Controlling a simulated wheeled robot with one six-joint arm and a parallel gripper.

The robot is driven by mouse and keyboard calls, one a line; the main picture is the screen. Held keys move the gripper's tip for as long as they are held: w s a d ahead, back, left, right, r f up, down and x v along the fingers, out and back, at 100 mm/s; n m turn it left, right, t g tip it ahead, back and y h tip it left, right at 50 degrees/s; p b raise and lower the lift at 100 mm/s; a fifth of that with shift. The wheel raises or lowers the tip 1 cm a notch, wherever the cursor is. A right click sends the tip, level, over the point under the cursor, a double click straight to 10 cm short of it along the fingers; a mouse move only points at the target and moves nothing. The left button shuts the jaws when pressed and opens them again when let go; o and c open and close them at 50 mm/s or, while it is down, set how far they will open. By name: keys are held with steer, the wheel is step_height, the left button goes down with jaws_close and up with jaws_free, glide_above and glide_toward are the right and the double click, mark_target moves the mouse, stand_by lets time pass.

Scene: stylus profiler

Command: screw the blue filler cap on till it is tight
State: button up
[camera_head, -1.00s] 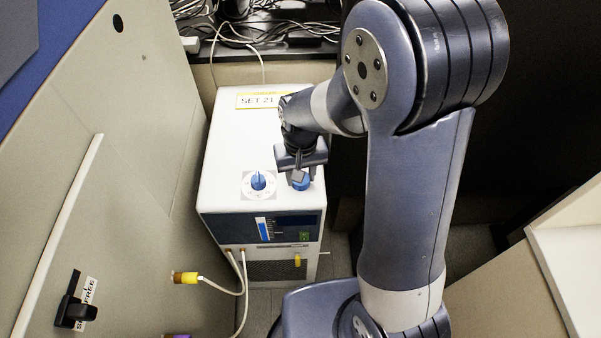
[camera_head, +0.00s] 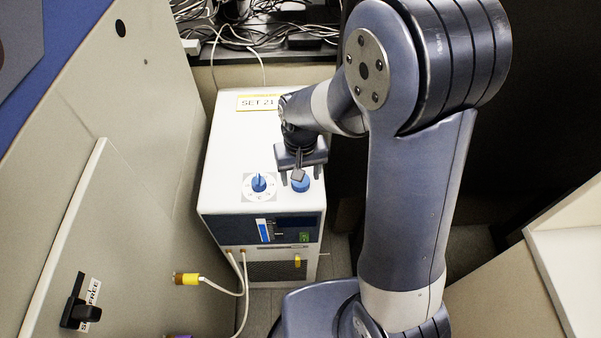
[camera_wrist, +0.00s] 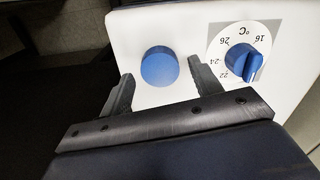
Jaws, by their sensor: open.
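The blue filler cap (camera_head: 301,184) sits on the top of the white chiller unit (camera_head: 235,140), near its front right. In the wrist view the cap (camera_wrist: 159,66) shows as a plain round blue disc. My gripper (camera_head: 298,177) is above the cap, pointing down. In the wrist view my gripper (camera_wrist: 158,88) is open, its two fingers apart and the cap showing between and just beyond the fingertips. The jaws hold nothing. I cannot tell the exact height of the fingertips over the cap, or how far the cap is threaded.
A blue temperature dial (camera_head: 259,183) on a white scale stands close beside the cap. A yellow "SET 21" label (camera_head: 257,102) is at the unit's back. White hoses (camera_head: 240,285) run from its front. A beige cabinet (camera_head: 110,190) stands to the left.

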step_height(320, 180, up, 6)
steer(key=p, duration=0.4)
step_height(320, 180, up, 11)
stand_by(0.7)
steer(key=shift+f, duration=0.2)
step_height(320, 180, down, 14)
steer(key=shift+r+b, duration=0.2)
steer(key=shift+b, duration=0.95)
steer(key=shift+f+b, duration=0.75)
steer(key=shift+f, duration=0.3)
steer(key=shift+r, duration=0.15)
